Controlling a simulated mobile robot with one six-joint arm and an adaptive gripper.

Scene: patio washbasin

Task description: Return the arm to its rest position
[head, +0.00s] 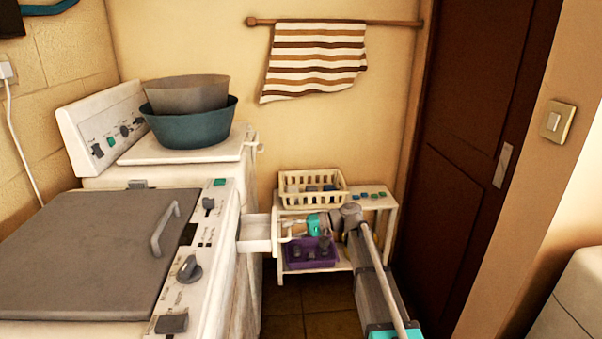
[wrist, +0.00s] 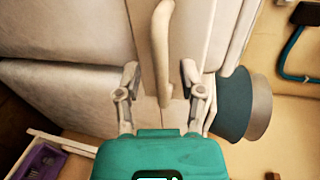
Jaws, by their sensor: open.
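My gripper (head: 288,230) is in front of the low shelf in the head view, with its fingers toward the open white drawer (head: 256,231). In the wrist view my gripper (wrist: 160,74) has its two fingers spread apart. A pale curved handle (wrist: 162,35) on a white surface shows between and beyond the fingers. I cannot tell whether the fingers touch it. Nothing is gripped.
White washing machines (head: 215,252) stand at the left, with a teal basin (head: 188,128) holding a grey one (head: 187,94). The shelf (head: 377,201) carries a cream basket (head: 313,202) and, lower, a purple crate (head: 313,262). A brown door (head: 465,150) is at the right.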

